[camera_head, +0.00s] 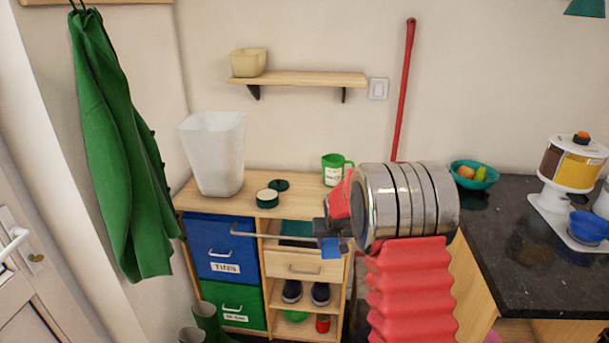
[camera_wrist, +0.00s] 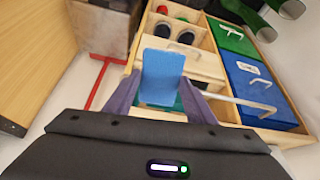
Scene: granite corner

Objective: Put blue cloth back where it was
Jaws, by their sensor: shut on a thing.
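The blue cloth (camera_wrist: 163,78) is a flat, bright blue piece. It stands between the two purple fingers of my gripper (camera_wrist: 160,98) in the wrist view. My gripper is shut on it. In the head view a small part of the blue cloth (camera_head: 330,248) shows at the gripper (camera_head: 328,232), in front of the cabinet. My arm hides much of the gripper there. A thin metal rail (camera_head: 275,236) runs across the front of the cabinet, close to the left of the gripper. The rail (camera_wrist: 240,101) also shows right of the fingers in the wrist view.
The wooden cabinet has a blue drawer (camera_head: 212,243), a green drawer (camera_head: 236,304) and shelves with dark shoes (camera_head: 292,291). A white bin (camera_head: 214,155), a green mug (camera_head: 334,170) and a round tin (camera_head: 267,198) stand on top. A dark counter (camera_head: 520,250) is at right.

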